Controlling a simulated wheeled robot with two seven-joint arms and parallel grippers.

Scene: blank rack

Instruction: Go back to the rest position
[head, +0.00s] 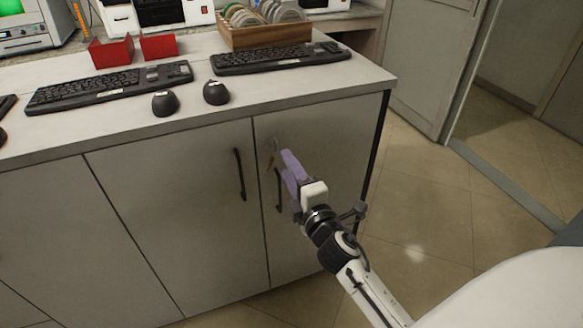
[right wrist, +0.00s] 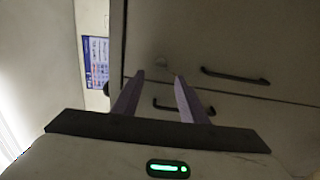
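My right gripper (head: 280,160) is in front of the cabinet doors, below the counter's front edge, near a black door handle. Its purple fingers show in the right wrist view (right wrist: 158,82); they are spread apart with nothing between them, so it is open and empty. My left gripper is not in the head view.
The cabinet door (head: 175,190) has a black handle. Tiled floor (head: 440,220) lies free at the right, beside an open doorway.

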